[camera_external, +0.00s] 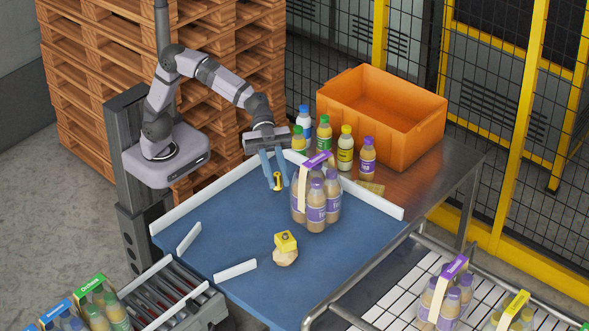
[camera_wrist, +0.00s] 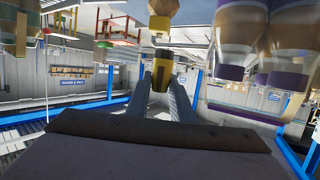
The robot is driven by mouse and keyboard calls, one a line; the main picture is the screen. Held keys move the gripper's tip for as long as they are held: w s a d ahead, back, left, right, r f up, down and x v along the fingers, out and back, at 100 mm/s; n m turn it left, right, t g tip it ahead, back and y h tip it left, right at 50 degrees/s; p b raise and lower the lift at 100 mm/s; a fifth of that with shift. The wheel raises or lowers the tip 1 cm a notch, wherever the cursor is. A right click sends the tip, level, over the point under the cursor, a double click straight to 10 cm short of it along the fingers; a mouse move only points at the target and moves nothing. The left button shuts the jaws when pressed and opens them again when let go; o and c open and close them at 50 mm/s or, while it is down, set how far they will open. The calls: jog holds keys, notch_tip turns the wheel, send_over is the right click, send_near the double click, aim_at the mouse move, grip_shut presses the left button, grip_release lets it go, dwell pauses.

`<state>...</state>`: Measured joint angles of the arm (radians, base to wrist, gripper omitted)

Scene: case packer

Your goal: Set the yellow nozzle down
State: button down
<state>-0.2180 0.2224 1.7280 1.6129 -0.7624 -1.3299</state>
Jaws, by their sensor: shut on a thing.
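My gripper (camera_external: 277,184) points down over the blue table and is shut on the small yellow nozzle (camera_external: 277,180), which has a dark part at its middle. In the wrist view, the yellow nozzle (camera_wrist: 160,76) sits between my two blue-grey fingertips (camera_wrist: 161,88). I cannot tell for certain whether its lower end touches the table; it looks slightly above it. Another yellow piece (camera_external: 285,241) sits on a round beige piece (camera_external: 285,257) in front, apart from my gripper.
A purple-capped bottle pack (camera_external: 316,205) stands close right of my gripper. Several loose bottles (camera_external: 345,150) and an orange crate (camera_external: 395,140) stand behind. White rails (camera_external: 235,271) edge the blue table (camera_external: 225,235), whose left and middle are clear. More packs stand at the front.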

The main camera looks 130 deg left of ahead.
aim_at(277, 174)
jog(key=shift+r, duration=1.85)
